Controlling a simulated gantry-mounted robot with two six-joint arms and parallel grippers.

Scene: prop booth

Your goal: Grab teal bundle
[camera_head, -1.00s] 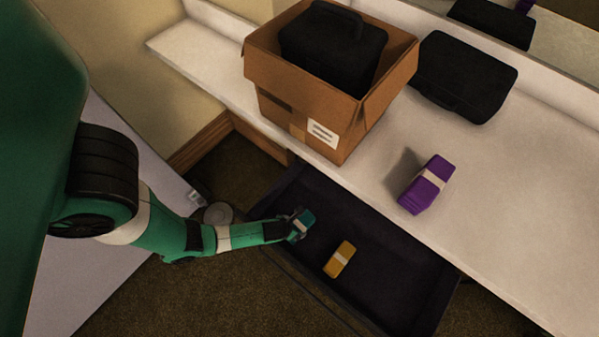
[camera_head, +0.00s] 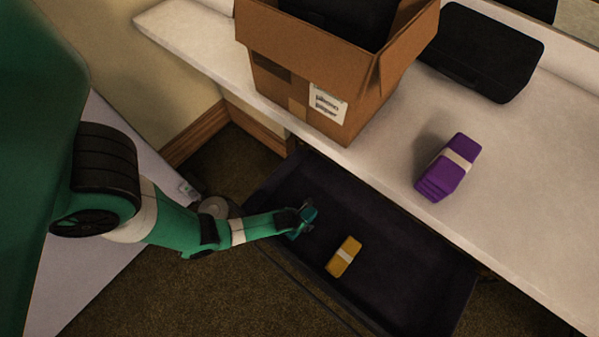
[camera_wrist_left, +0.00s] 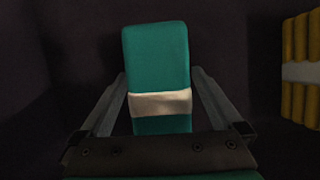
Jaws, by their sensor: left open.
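The teal bundle (camera_wrist_left: 157,62), wrapped with a pale band, lies in the dark open drawer (camera_head: 400,262). In the left wrist view it stands between the two fingers of my left gripper (camera_wrist_left: 160,82), with a finger on each side. The left gripper is open around it; whether a finger touches it I cannot tell. In the head view my left gripper (camera_head: 304,212) reaches into the drawer's left part and partly hides the teal bundle (camera_head: 297,233). My right gripper is not in view.
A yellow bundle (camera_head: 344,256) lies in the drawer to the right; it also shows in the left wrist view (camera_wrist_left: 298,45). A purple bundle (camera_head: 447,168), a cardboard box (camera_head: 290,90) and a black case (camera_head: 482,55) stand on the white counter (camera_head: 540,190) above the drawer.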

